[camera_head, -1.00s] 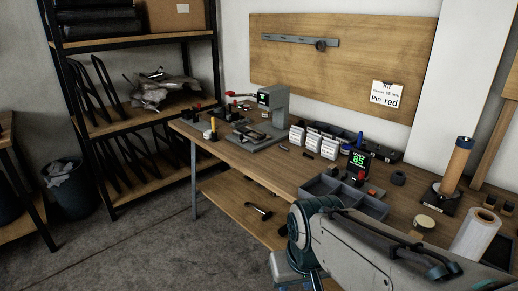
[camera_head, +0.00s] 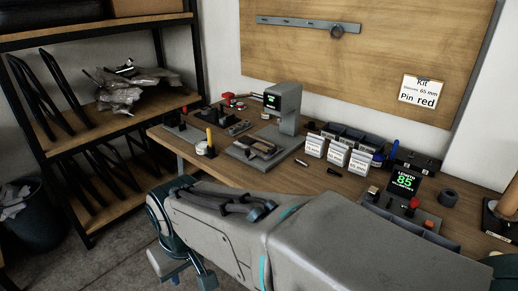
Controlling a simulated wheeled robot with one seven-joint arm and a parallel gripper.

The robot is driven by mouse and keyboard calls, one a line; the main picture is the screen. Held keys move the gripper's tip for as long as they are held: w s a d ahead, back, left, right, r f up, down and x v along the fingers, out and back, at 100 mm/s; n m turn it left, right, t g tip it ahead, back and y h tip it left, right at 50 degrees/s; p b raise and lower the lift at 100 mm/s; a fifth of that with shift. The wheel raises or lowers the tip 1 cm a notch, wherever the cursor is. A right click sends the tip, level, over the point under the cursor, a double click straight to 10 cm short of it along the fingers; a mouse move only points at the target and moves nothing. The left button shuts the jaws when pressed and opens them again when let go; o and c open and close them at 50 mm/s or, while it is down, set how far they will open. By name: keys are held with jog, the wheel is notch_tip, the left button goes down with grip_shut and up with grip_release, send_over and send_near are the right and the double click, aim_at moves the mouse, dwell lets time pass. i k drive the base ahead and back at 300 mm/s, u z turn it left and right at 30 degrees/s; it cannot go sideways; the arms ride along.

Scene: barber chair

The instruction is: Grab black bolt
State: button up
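I cannot make out the black bolt for certain. A small dark rod-like piece (camera_head: 301,162) lies on the bench top in front of the label cards, and it is too small to identify. My own arm (camera_head: 235,235) stretches across the lower part of the view, in front of the bench edge. Its far joint is at the lower left.
The wooden workbench (camera_head: 228,173) carries a grey press-like device (camera_head: 287,112), white label cards (camera_head: 337,154), a display reading 85 (camera_head: 405,183) and a grey divided tray (camera_head: 440,240). A shelf (camera_head: 125,126) and a bin (camera_head: 35,222) stand left. A kit sign reads pin red (camera_head: 420,92).

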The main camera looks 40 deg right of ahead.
aim_at(329, 170)
jog(key=z, duration=0.5)
jog(key=i, duration=0.85)
jog(key=z, duration=1.25)
jog(key=i, duration=0.4)
jog(key=z, duration=0.45)
